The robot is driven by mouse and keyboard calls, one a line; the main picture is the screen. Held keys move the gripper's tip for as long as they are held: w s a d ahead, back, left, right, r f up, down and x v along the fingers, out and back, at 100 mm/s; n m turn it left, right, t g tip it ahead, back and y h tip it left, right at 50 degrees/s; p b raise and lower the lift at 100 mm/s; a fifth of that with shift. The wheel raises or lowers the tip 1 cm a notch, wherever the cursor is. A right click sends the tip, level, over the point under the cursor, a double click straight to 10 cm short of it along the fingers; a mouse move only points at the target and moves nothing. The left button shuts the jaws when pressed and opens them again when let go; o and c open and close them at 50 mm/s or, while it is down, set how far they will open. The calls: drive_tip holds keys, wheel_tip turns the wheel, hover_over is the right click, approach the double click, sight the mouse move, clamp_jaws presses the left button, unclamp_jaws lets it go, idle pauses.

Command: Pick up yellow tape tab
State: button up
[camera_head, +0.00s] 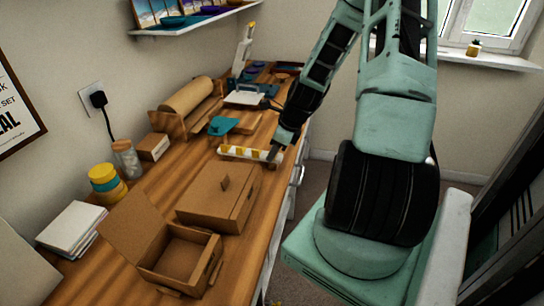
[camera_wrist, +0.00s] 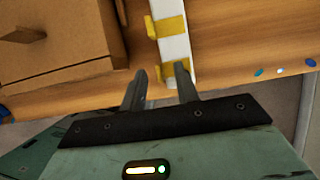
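A white bar (camera_head: 238,152) with several yellow tape tabs lies near the right edge of the wooden workbench. In the wrist view the white bar (camera_wrist: 176,48) runs away from me, with one yellow tape tab (camera_wrist: 170,27) across it farther off. Another yellow tape tab (camera_wrist: 158,73) is at the near end, close to the fingertips and partly hidden by the right finger. My gripper (camera_wrist: 160,75) is open, with its fingers apart and nothing visibly held. In the head view my gripper (camera_head: 273,154) is at the bar's right end; contact cannot be told.
A closed cardboard box (camera_head: 218,198) stands just in front of the bar, and an open one (camera_head: 175,258) is nearer. A teal item (camera_head: 222,125) and a brown paper roll (camera_head: 188,96) are behind. Small coloured dots (camera_wrist: 280,71) lie along the bench edge.

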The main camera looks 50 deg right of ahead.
drive_tip(key=shift+w+a+f, duration=0.1)
drive_tip(key=shift+f, duration=0.3)
drive_tip(key=shift+c, duration=0.3)
clamp_jaws()
drive_tip(key=shift+r, duration=0.2)
